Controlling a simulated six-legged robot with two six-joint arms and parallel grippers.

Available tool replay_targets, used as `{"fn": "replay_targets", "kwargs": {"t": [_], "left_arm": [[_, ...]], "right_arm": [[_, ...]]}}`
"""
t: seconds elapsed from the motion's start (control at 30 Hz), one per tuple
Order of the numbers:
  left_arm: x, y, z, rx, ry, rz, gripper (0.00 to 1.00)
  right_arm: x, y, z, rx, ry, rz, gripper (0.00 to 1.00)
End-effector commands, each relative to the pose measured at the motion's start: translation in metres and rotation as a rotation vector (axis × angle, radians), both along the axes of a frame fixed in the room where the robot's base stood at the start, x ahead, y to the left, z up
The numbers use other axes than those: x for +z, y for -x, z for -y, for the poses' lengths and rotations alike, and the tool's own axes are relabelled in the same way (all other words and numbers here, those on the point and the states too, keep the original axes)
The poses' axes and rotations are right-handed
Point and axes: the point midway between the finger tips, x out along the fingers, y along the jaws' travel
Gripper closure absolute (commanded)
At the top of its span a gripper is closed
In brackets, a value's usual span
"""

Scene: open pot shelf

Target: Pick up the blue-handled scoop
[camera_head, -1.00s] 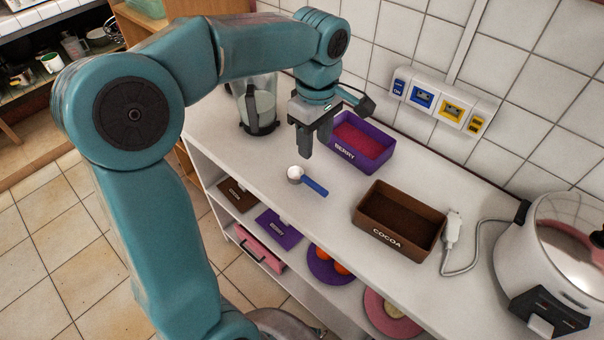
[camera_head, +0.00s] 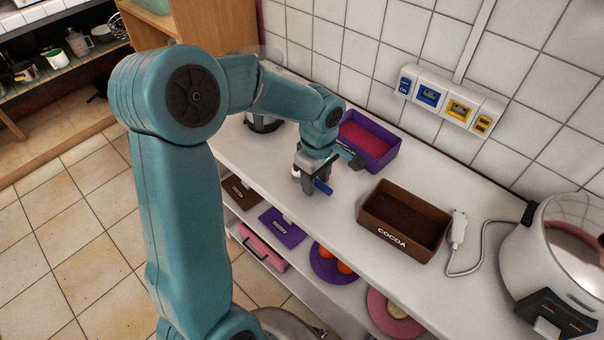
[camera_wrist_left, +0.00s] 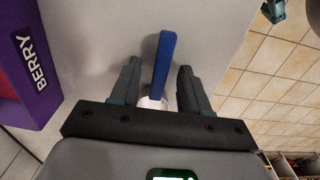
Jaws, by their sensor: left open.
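The blue-handled scoop lies on the white shelf top; its blue handle (camera_head: 323,187) shows just right of my left gripper (camera_head: 306,189) in the head view. In the left wrist view the blue handle (camera_wrist_left: 163,62) lies between the two open fingers of my left gripper (camera_wrist_left: 157,80), with a gap on each side. The scoop's white bowl is mostly hidden by the gripper body. The gripper is low over the shelf top, and I cannot tell its exact height. My right gripper is not in view.
The purple BERRY bin (camera_head: 369,143) stands close behind my left gripper. The brown COCOA bin (camera_head: 403,221) is to the right, beside a white plug (camera_head: 458,228) with a cable. A white cooker (camera_head: 560,250) stands at far right. Bare shelf top lies between scoop and COCOA bin.

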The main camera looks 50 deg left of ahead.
Motion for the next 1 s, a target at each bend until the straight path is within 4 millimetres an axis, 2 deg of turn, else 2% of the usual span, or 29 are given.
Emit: {"fn": "replay_targets", "kwargs": {"t": [0.1,0.13,0.27,0.57,0.73,0.87,1.0], "left_arm": [[0.000,0.000,0.000,0.000,0.000,0.000,0.54],[0.000,0.000,0.000,0.000,0.000,0.000,0.57],[0.001,0.000,0.000,0.000,0.000,0.000,1.00],[0.001,0.000,0.000,0.000,0.000,0.000,1.00],[0.010,0.000,0.000,0.000,-0.001,0.002,1.00],[0.029,-0.001,0.000,-0.001,-0.001,0.005,1.00],[0.066,-0.001,0.000,0.000,-0.001,0.008,1.00]], "right_arm": [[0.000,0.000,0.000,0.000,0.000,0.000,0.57],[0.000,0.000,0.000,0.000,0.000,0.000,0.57],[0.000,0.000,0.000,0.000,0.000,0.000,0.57],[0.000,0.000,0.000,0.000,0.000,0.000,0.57],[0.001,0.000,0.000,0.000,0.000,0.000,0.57],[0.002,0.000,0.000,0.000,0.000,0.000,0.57],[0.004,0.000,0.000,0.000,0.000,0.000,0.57]]}}
